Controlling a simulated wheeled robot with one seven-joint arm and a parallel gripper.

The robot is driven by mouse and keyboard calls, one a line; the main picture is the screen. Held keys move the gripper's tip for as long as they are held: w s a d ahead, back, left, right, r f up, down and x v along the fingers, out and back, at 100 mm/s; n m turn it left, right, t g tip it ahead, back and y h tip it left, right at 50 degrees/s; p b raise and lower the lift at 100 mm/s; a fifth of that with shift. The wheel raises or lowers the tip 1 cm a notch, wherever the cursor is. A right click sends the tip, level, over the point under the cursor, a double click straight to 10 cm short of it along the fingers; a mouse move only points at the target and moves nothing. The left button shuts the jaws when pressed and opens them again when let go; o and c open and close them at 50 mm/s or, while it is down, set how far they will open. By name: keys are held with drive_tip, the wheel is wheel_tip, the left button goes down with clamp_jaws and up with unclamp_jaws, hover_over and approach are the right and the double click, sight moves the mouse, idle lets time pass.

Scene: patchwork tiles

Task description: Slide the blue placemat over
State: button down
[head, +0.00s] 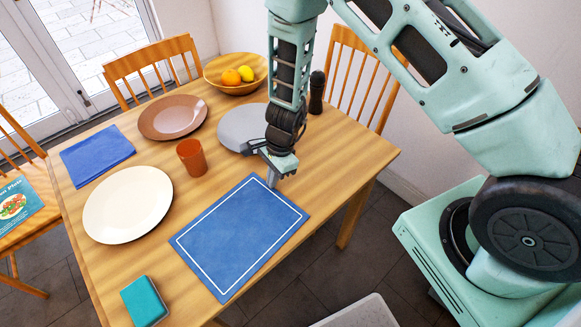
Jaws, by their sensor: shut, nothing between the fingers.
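The blue placemat (238,236) with a white border line lies flat on the wooden table, near its front right edge. My gripper (272,184) is shut and empty, pointing down at the placemat's far corner. Its fingertips are at or just above that corner; I cannot tell whether they touch the cloth. The fingers hide a small part of the corner.
A grey plate (236,128) sits just behind my gripper, with a dark pepper mill (317,92) beyond. An orange cup (192,158) and a cream plate (127,205) stand left of the placemat. A teal sponge (145,301) lies near the front. The table right of the placemat is clear.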

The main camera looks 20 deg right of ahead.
drive_tip(key=shift+d, duration=0.1)
drive_tip(key=shift+w+d, duration=0.1)
drive_tip(key=shift+d, duration=0.2)
drive_tip(key=d, duration=0.3)
drive_tip(key=shift+w, duration=0.3)
drive_tip(key=v, duration=1)
drive_tip(key=s+a+r+n, duration=0.9)
drive_tip(key=s+r+n, duration=0.3)
drive_tip(key=r, duration=0.2)
drive_tip(key=s+d+r+n+h, duration=0.2)
drive_tip(key=s+r+n, duration=0.4)
drive_tip(key=s+n, duration=0.5)
drive_tip(key=shift+s+r+t, duration=0.2)
drive_tip(key=shift+s+t, duration=0.1)
drive_tip(key=shift+s, duration=0.5)
